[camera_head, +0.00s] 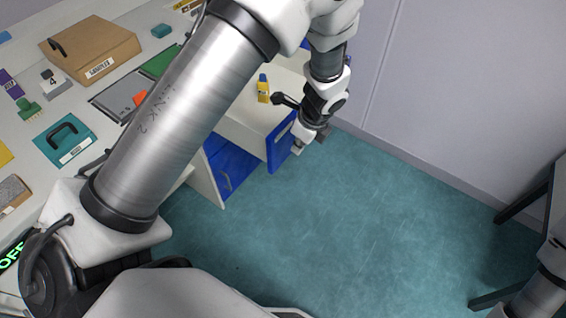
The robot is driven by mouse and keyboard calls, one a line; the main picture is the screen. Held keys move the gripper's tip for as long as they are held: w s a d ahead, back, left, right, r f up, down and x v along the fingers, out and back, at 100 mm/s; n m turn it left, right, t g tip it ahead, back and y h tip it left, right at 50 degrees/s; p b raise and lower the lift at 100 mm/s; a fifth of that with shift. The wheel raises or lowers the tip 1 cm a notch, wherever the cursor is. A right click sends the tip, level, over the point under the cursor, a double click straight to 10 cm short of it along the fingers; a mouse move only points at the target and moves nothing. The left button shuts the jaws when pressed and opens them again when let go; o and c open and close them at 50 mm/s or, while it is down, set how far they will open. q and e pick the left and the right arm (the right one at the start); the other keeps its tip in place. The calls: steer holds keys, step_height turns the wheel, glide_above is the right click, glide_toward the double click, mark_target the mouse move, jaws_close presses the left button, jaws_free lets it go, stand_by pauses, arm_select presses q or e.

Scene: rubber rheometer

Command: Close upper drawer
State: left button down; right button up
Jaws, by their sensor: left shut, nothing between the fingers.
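The upper drawer (281,143) is pulled out from the white cabinet under the bench, with its blue front facing the open floor. A small yellow bottle with a blue cap (263,90) stands inside the drawer. My left gripper (297,150) is shut and empty, at the outer side of the blue front. It looks very close to the front's right edge, but I cannot tell if it touches. My left arm hides part of the drawer and cabinet. My right gripper is out of view; only a piece of my right arm shows at the lower right.
Below the drawer is another blue front (230,165) with a handle. The bench (100,95) holds a cardboard box (90,45), a teal case (65,138) and several small items. The teal floor (350,220) is clear; a dark-legged piece of furniture (525,200) stands at right.

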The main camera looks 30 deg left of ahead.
arm_select(q)
steer(key=b, duration=0.3)
glide_toward(278, 157)
steer(key=s+d+f, duration=0.3)
steer(key=f, duration=0.3)
steer(key=a, duration=0.3)
steer(key=shift+w+a+r, duration=0.25)
steer(key=shift+w+a, duration=0.05)
steer(key=shift+w, duration=0.05)
steer(key=shift+a, duration=0.1)
